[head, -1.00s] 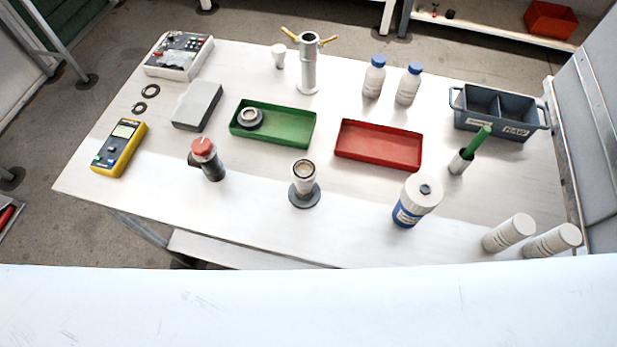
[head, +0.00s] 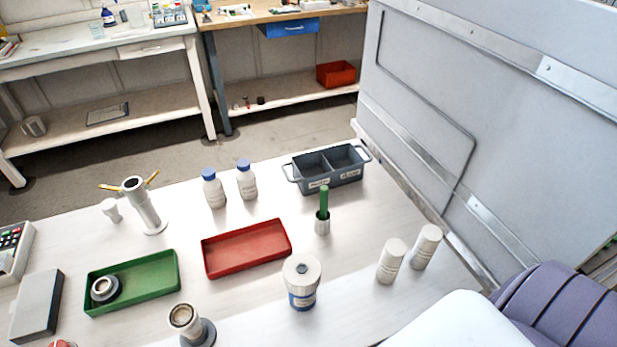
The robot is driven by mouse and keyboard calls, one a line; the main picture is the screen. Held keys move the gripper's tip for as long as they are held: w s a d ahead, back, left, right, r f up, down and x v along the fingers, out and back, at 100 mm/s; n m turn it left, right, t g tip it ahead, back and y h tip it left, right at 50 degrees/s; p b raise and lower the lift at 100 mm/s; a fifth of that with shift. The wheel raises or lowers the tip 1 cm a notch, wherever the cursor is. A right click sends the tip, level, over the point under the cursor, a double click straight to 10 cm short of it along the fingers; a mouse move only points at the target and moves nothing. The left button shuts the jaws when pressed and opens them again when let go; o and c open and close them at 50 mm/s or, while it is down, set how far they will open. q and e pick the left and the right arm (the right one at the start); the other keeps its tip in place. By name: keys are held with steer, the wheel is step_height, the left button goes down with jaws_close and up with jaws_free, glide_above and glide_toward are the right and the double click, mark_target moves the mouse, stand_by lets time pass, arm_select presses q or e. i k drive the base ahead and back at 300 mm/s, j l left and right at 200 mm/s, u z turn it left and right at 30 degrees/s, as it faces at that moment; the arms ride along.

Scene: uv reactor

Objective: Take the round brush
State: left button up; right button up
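A green rod (head: 324,201), which looks like the handle of the round brush, stands upright in a small light-grey cup (head: 322,226) on the right half of the white table. Its lower end is hidden inside the cup, so I cannot see any bristles. Neither of my grippers is in view.
Near the cup are a grey two-compartment bin (head: 347,181), a red tray (head: 232,266), a white jar with a blue band (head: 302,293) and two white cylinders (head: 390,261) (head: 426,247). Two blue-capped bottles (head: 214,196) (head: 246,188) stand behind. A grey panel (head: 430,130) borders the right.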

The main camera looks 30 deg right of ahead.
mark_target(324, 189)
steer(key=z, duration=0.95)
